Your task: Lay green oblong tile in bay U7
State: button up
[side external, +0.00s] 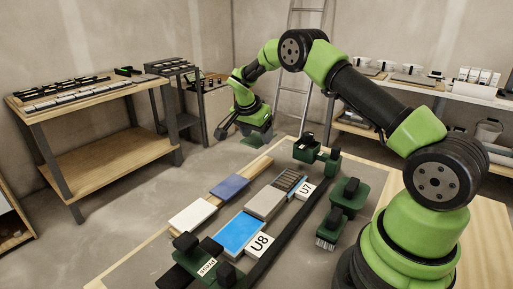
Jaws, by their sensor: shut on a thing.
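My gripper (256,128) is at the far end of the table, past the wooden strip. It is shut on the green oblong tile (257,140), a dull green slab that shows just under the jaws. The tile is held in the air; its exact height and tilt are too small to tell. The U7 label (305,190) stands at the right of the tile row. Beside it lie a dark ribbed surface (290,180) and a grey block (265,202). I cannot tell the exact borders of bay U7.
A bright blue surface (238,232) lies by the U8 label (260,244). A white tile (193,215) and a blue-violet tile (229,187) sit on the wooden strip (255,167). Dark green fixtures (348,194) stand right of the black rail, with another marked PRESS (207,268) in front.

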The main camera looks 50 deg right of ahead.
jog(key=shift+s+r, duration=0.3)
jog(key=shift+r, duration=0.15)
send_over(288, 179)
jog(key=w, duration=0.1)
jog(key=shift+s+a+f, duration=0.15)
jog(key=shift+f, duration=1.1)
jog(key=shift+s+a+f, duration=0.1)
jog(key=shift+a+f, duration=0.1)
jog(key=shift+f, duration=1.1)
jog(key=shift+s+a+f, duration=0.15)
jog(key=shift+f, duration=1.1)
jog(key=shift+f, duration=0.6)
jog(key=o, duration=0.9)
jog(key=shift+o, duration=0.2)
notch_tip(288, 179, up, 8)
jog(key=shift+r, duration=0.1)
